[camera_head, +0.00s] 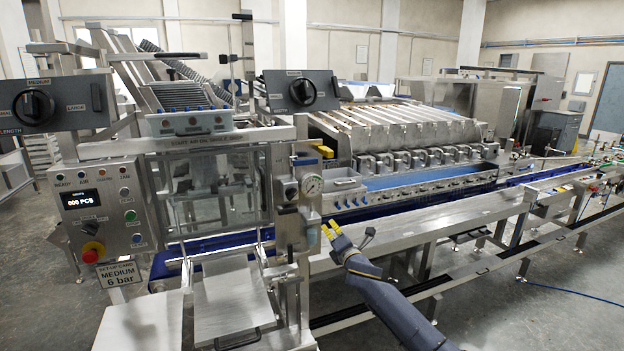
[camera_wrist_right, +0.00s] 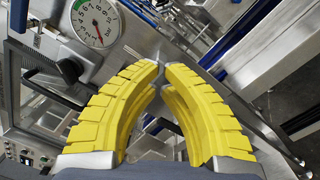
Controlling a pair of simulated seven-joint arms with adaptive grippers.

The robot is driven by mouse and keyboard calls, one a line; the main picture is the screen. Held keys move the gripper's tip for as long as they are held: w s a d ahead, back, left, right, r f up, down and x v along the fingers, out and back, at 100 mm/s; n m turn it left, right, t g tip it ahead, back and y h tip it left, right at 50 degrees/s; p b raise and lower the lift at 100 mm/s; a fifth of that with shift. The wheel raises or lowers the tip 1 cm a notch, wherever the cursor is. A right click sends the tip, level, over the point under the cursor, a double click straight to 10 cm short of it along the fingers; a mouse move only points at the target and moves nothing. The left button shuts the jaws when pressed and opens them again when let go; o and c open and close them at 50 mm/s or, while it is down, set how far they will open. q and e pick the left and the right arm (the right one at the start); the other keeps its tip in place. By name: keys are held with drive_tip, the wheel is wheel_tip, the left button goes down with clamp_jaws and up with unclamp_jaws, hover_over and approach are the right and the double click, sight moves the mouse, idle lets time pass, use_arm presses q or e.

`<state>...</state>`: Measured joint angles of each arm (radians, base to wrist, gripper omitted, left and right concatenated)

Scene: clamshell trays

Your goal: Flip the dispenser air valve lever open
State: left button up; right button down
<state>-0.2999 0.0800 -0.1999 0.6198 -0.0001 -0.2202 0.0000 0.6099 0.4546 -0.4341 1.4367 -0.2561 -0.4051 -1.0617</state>
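The dispenser (camera_head: 205,190) stands at the left in the head view. On its right side are a round pressure gauge (camera_head: 311,184) and a grey valve and regulator block (camera_head: 293,230). The gauge (camera_wrist_right: 95,22) and a dark knob (camera_wrist_right: 69,70) on the block show at the upper left in the wrist view. I cannot clearly make out the valve lever; a yellow handle (camera_head: 323,151) sits above the gauge. My right gripper (camera_head: 329,229) is just right of the block, apart from it. Its yellow fingertips (camera_wrist_right: 162,68) nearly meet, with nothing visible between them. My left gripper is out of view.
A control panel (camera_head: 100,210) with a red stop button and a card reading "MEDIUM 6 bar" (camera_head: 119,273) is at the left. A steel conveyor rail (camera_head: 440,230) runs to the right behind my right arm.

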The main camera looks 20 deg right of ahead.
sight(308, 181)
drive_tip(key=s+a+r+n+t, duration=0.1)
drive_tip(key=a+r+n, duration=0.1)
drive_tip(key=r+n, duration=0.3)
drive_tip(key=s+a+r+n+t, duration=0.1)
drive_tip(key=s+r+n, duration=0.1)
drive_tip(key=r+n, duration=0.3)
drive_tip(key=shift+s+a+r+n+y, duration=0.15)
drive_tip(key=shift+a+r+n+y, duration=0.25)
drive_tip(key=shift+n, duration=0.7)
drive_tip(key=x, duration=1)
wheel_tip(308, 181, up, 2)
drive_tip(key=shift+r, duration=0.95)
